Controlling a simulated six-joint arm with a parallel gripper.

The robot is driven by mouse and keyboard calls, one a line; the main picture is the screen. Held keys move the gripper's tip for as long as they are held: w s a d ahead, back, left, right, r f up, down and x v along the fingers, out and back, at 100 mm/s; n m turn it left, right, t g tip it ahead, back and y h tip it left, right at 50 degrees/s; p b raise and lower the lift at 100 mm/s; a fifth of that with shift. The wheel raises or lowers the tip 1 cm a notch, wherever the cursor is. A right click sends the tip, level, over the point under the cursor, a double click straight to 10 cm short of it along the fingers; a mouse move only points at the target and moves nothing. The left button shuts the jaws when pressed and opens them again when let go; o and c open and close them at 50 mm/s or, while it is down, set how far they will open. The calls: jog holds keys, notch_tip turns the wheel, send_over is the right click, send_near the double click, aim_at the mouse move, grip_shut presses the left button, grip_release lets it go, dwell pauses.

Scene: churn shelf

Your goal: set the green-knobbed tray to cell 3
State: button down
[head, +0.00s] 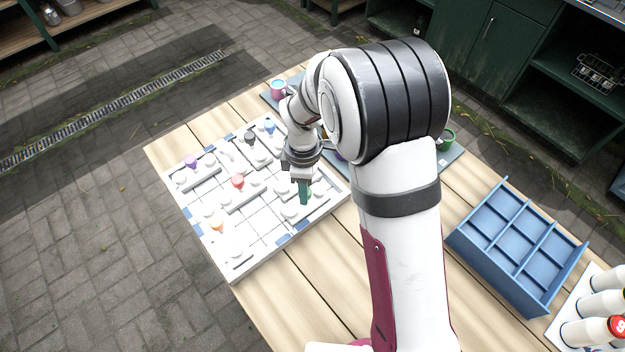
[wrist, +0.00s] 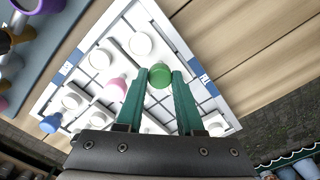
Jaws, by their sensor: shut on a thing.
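The white gridded board (head: 240,268) lies on the wooden table and holds several white trays with coloured knobs. My gripper (head: 304,198) is over the board's right part, pointing down. In the wrist view my gripper (wrist: 160,82) has its two teal fingers on either side of the green knob (wrist: 160,76), shut on it. The green-knobbed tray (head: 297,215) sits near the board's right edge, partly hidden by the fingers. Blue marks lie along the board's edges; I cannot read the cell numbers.
A blue mat (head: 449,156) with cups lies behind my arm. A blue divided box (head: 508,240) and bottles (head: 590,330) stand at right.

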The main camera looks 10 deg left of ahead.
jog(key=s+a, duration=0.7)
jog(key=shift+w, duration=0.1)
jog(key=c, duration=0.5)
grip_release()
jog(key=shift+r, duration=0.1)
notch_tip(320, 180, up, 16)
jog(key=shift+f, duration=0.15)
